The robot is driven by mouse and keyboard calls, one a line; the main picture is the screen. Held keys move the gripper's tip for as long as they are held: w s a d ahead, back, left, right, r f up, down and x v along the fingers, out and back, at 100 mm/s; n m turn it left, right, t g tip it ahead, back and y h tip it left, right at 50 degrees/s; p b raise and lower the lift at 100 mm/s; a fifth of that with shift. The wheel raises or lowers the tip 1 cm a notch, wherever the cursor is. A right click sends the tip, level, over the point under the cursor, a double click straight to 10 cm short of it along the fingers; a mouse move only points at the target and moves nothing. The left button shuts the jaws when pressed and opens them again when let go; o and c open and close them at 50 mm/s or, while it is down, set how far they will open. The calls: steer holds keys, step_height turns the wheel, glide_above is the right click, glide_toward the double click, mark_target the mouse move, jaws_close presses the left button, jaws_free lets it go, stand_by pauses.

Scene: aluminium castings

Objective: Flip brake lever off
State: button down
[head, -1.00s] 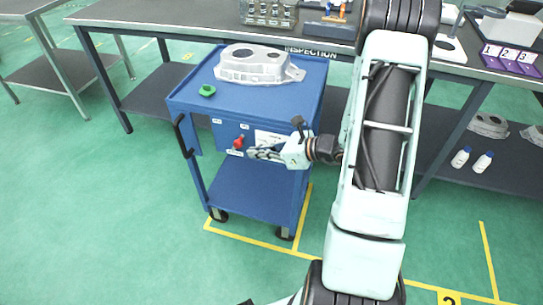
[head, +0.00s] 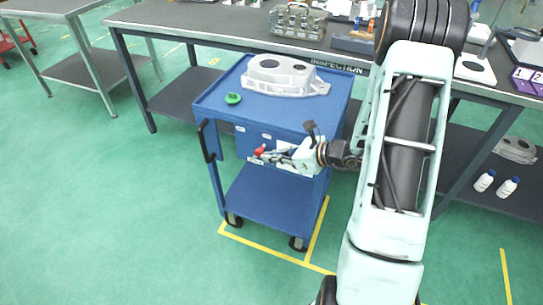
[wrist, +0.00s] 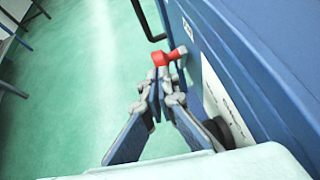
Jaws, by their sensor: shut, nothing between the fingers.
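The brake lever (wrist: 168,56) is a small red handle on the front panel of the blue cart (head: 238,117). In the head view the red lever (head: 260,150) shows just left of my fingertips. My gripper (head: 268,156) is shut and empty, reaching in from the right along the panel. In the wrist view my gripper (wrist: 160,82) has its fingertips together right at the lever, overlapping its lower end. I cannot tell whether they touch. My fingers partly hide the lever's mount.
A grey casting (head: 284,76) and a green round object (head: 233,98) rest on the cart top. A black cart handle (head: 206,140) stands left of the lever. The inspection bench (head: 190,27) is behind. The green floor to the left is clear.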

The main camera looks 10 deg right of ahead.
mark_target(257, 152)
steer(key=shift+w+a+r+h+p, duration=0.2)
steer(key=shift+r+h+p, duration=0.1)
steer(key=shift+p, duration=0.25)
steer(key=r+p, duration=0.1)
steer(key=p, duration=0.1)
steer(key=w+a+r+g+h+p, duration=0.1)
steer(key=p, duration=0.1)
steer(key=shift+a+g+h, duration=0.25)
steer(key=shift+g+h, duration=0.05)
steer(key=shift+w+a+r+n+g+h+p, duration=0.1)
steer(key=shift+w+a+g+h+p, duration=0.6)
steer(key=shift+p, duration=2.2)
steer(key=shift+w+a+r+n+g+h+p, duration=0.1)
steer(key=shift+w+a+g+h+p, duration=0.55)
steer(key=shift+p, duration=2.25)
steer(key=shift+w+a+r+n+g+h+p, duration=0.2)
steer(key=shift+w+a+h+p, duration=0.95)
steer(key=shift+p, duration=1.75)
steer(key=shift+s+a+f+y, duration=0.15)
steer(key=shift+s+a+y, duration=0.2)
steer(key=shift+s, duration=0.1)
steer(key=shift+d, duration=0.1)
